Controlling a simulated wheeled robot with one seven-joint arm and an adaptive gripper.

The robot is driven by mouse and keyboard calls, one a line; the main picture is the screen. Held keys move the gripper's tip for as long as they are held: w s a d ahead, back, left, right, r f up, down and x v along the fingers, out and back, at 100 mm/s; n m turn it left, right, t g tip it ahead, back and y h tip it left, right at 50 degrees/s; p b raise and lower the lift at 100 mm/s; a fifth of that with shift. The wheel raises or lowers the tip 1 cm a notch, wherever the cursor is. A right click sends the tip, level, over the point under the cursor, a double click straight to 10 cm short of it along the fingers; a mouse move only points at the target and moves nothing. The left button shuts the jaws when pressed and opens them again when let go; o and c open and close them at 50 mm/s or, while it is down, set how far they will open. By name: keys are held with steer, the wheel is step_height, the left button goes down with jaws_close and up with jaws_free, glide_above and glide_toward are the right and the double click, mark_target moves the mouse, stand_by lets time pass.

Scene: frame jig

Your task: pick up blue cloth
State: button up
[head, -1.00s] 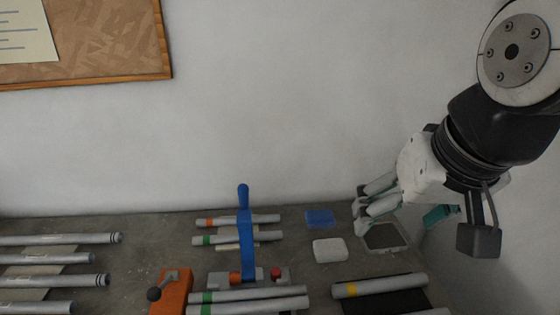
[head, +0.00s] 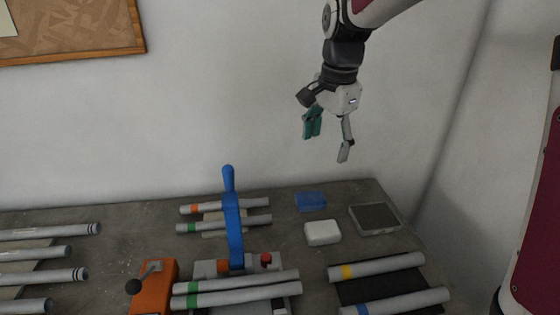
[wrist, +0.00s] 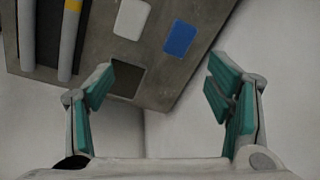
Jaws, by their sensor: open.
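The blue cloth (head: 311,201) is a small folded block lying flat on the grey table near its back edge, left of the tray. It also shows in the wrist view (wrist: 180,39), beyond the fingers and right of the white block. My gripper (head: 328,148) is open and empty, with teal pads on its fingers. It hangs above and a little to the right of the cloth, clear of the table. In the wrist view my gripper (wrist: 165,95) has its two fingers wide apart, with the wall and table corner between them.
A white block (head: 323,232) lies just in front of the cloth. A shallow dark-floored tray (head: 375,218) is to its right. More tubes (head: 376,266) lie in front.

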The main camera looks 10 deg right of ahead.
steer(key=w+f+m+g+b, duration=0.1)
steer(key=w+f+m, duration=0.4)
steer(key=w+f, duration=0.45)
glide_above(309, 197)
steer(key=f, duration=0.8)
steer(key=shift+w+a+f+p, duration=0.15)
steer(key=shift+w+f+p, duration=0.15)
steer(key=shift+s+d+f+p, duration=0.15)
steer(key=shift+f+p, duration=0.15)
steer(key=shift+f, duration=1.05)
steer(key=shift+s+d+f+p, duration=0.1)
steer(key=shift+f+p, duration=0.2)
steer(key=shift+f, duration=1)
steer(key=shift+c, duration=0.5)
steer(key=c, duration=1)
